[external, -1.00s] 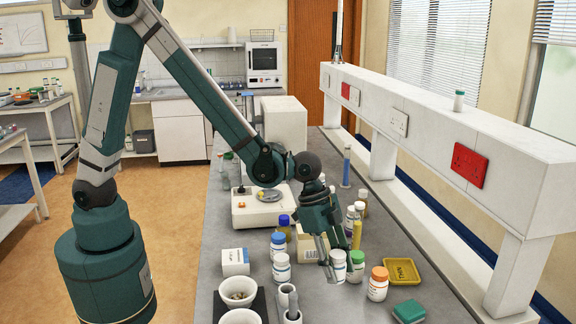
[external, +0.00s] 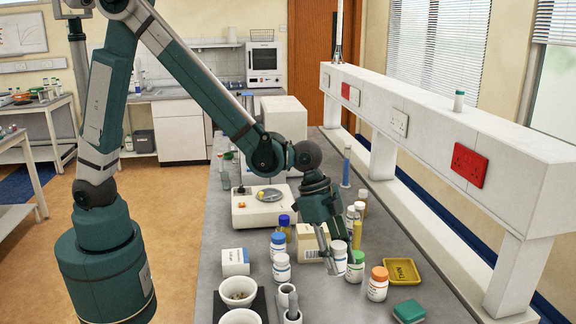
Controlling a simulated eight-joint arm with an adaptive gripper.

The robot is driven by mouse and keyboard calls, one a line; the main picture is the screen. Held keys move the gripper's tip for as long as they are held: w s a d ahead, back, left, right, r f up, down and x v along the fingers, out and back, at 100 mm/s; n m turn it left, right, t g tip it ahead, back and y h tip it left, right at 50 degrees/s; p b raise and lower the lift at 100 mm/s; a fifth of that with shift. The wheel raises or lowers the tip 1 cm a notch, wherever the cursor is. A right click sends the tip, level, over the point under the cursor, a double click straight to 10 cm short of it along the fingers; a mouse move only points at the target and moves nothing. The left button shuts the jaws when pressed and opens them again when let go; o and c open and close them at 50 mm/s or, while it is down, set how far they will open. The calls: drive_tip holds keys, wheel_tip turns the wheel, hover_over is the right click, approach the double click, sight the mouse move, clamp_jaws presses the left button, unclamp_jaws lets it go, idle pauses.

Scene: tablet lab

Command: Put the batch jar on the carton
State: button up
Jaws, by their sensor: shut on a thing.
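My gripper (external: 335,258) points down over the bench and is shut on a small white-capped white jar (external: 340,259), which is probably the batch jar; its label is too small to read. The jar is upright and seems slightly above the bench top, partly hidden by a finger.
A green-capped jar (external: 355,267) stands close right of the held jar, with an orange-capped jar (external: 377,284) nearer. White-capped (external: 282,267) and blue-capped (external: 278,243) jars stand left. A yellow tray (external: 402,271) lies right. A balance (external: 262,209) stands behind.

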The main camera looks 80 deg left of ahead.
drive_tip(key=s+a+r+p, duration=0.1)
drive_tip(key=a+r+p, duration=0.1)
drive_tip(key=a+r, duration=0.4)
drive_tip(key=s+a+r+p, duration=0.1)
drive_tip(key=a+r, duration=0.5)
drive_tip(key=a, duration=0.8)
drive_tip(key=shift+r+n+p, duration=0.15)
drive_tip(key=shift+n+p, duration=0.15)
drive_tip(key=shift+p, duration=0.55)
drive_tip(key=shift+f, duration=2.95)
drive_tip(key=shift+f, duration=2.1)
drive_tip(key=shift+f, duration=0.15)
drive_tip(key=o, duration=0.9)
